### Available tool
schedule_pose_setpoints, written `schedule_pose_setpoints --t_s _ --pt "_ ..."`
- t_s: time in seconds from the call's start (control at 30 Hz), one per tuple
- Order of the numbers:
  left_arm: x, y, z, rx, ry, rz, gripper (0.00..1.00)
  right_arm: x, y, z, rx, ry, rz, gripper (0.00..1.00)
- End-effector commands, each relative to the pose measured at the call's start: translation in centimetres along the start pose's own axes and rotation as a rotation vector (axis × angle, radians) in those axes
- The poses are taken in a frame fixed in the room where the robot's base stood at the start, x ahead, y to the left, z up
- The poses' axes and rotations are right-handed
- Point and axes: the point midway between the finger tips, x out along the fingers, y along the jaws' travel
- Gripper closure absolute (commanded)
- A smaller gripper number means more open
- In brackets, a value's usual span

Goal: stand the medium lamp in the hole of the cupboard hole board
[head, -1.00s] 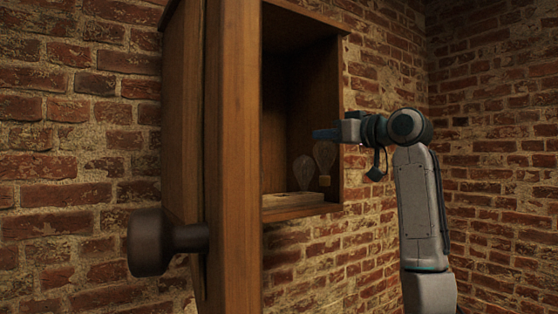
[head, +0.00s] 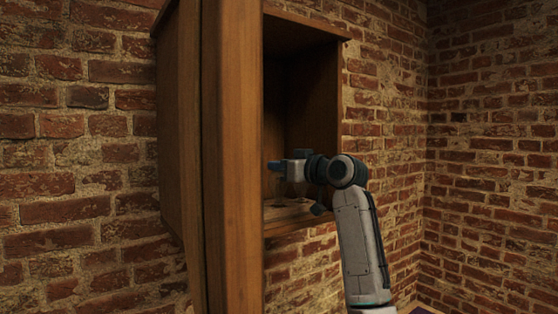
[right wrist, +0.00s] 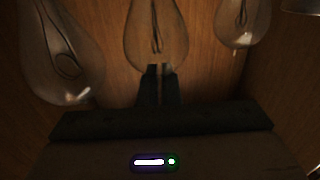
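The wooden cupboard (head: 180,140) stands open, and my right gripper (head: 273,162) reaches into its lower part, above the pale board (head: 287,213). In the right wrist view, three clear pear-shaped lamps show: one at the left (right wrist: 62,55), an amber-tinted one in the middle (right wrist: 157,30) and one at the right (right wrist: 243,20). My right fingertips (right wrist: 160,72) are nearly together, with only a thin slit between them. They overlap the middle lamp's rounded end, and no grip shows. I cannot tell which lamp is the medium one. The board's hole is hidden. My left gripper is out of view.
The cupboard's door (head: 232,160) stands edge-on at the left of the opening. The cupboard's right wall (head: 322,100) is close to my right wrist. A brick wall (head: 480,150) surrounds the cupboard. A pale rounded edge (right wrist: 300,6) shows at the wrist view's upper right corner.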

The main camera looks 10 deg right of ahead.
Motion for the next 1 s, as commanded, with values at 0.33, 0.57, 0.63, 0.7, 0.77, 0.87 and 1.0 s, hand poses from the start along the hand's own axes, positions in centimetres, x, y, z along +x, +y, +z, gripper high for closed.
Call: schedule_pose_setpoints --t_s 0.33,0.57,0.63,0.7,0.77,0.87,1.0 --pt "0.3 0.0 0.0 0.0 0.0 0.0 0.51 0.0 0.0 0.5 0.0 0.0 -0.001 1.0" --pt "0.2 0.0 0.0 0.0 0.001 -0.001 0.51 0.0 0.0 0.3 0.0 0.0 -0.001 0.75" --pt "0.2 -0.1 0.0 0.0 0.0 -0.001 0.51 0.0 0.0 0.3 0.0 0.0 -0.001 0.75" --pt "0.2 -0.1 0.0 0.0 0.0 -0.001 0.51 0.0 0.0 0.3 0.0 0.0 -0.001 0.75" --pt "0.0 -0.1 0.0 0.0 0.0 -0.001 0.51 0.0 0.0 0.0 0.0 0.0 -0.001 0.75" --pt "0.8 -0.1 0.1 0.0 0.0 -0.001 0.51 -0.6 0.0 0.3 -0.001 0.001 0.0 0.75" --pt "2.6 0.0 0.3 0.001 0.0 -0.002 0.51 -2.7 0.0 0.6 -0.003 0.002 0.002 0.75"
